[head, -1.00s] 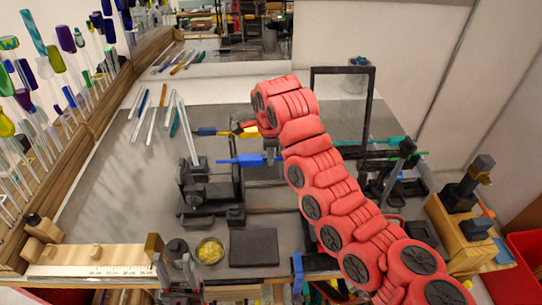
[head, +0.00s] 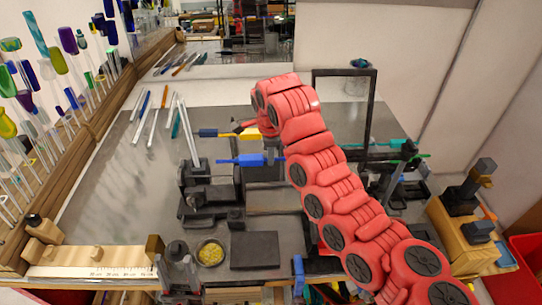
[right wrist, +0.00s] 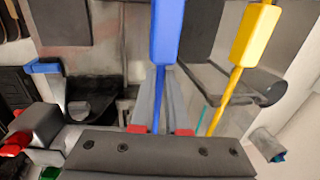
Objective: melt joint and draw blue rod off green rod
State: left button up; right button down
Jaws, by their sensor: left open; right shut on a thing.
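The blue rod (head: 245,160) lies level above the bench in the head view, with a thick blue sleeve on its left part. In the right wrist view it passes between the red-padded fingertips of my right gripper (right wrist: 160,131), which is shut on it. A green rod end (head: 422,156) shows right of the arm at a black stand. The joint between the rods is hidden behind the arm.
A yellow-sleeved rod (head: 238,136) lies behind the blue one, close to my right gripper. A black holder (head: 210,190) stands left of the blue rod. A yellow-filled dish (head: 210,253) and a dark plate (head: 255,250) sit in front. Loose rods lie at the back left.

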jog(key=shift+a+r, duration=0.35)
jog(key=shift+r, duration=0.1)
dwell(0.5)
notch_tip(320, 180, up, 10)
dwell(0.4)
jog(key=shift+d, duration=0.1)
dwell(0.4)
